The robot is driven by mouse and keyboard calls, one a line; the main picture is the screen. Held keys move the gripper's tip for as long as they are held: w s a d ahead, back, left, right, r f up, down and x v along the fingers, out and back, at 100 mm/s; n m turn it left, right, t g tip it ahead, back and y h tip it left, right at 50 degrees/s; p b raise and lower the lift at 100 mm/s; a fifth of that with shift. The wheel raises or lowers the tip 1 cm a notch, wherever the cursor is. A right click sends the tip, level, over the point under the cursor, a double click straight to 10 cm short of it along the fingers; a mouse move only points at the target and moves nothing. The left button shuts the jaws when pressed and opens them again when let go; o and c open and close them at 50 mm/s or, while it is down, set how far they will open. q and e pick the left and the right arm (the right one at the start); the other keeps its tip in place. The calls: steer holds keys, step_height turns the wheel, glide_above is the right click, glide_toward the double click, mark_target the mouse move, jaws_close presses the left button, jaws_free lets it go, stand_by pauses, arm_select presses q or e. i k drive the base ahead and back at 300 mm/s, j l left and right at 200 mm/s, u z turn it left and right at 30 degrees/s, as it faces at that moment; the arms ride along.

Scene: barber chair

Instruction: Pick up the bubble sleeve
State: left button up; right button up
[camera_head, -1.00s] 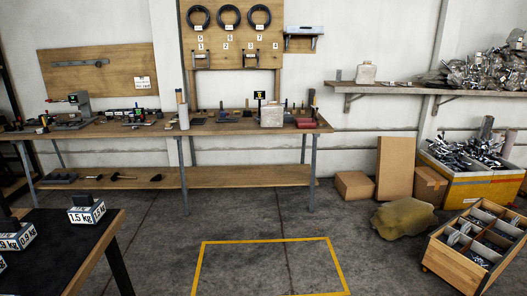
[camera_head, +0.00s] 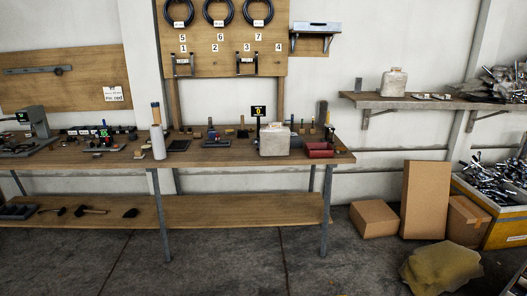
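I cannot tell for certain which thing is the bubble sleeve. A pale, boxy, wrapped-looking thing (camera_head: 274,141) stands on the wooden workbench (camera_head: 215,158), right of its middle. A similar pale thing with a narrow top (camera_head: 394,83) stands on the wall shelf (camera_head: 440,102) at the right. A white upright roll (camera_head: 158,142) stands near the bench's front edge. Neither of my grippers is in view.
A red bin (camera_head: 319,150) sits at the bench's right end. Cardboard boxes (camera_head: 374,219), a yellowish lumpy sack (camera_head: 440,268) and a yellow crate of metal parts (camera_head: 501,231) stand at the right. The concrete floor before the bench (camera_head: 230,262) is clear.

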mark_target(274, 138)
steer(key=i, duration=1.8)
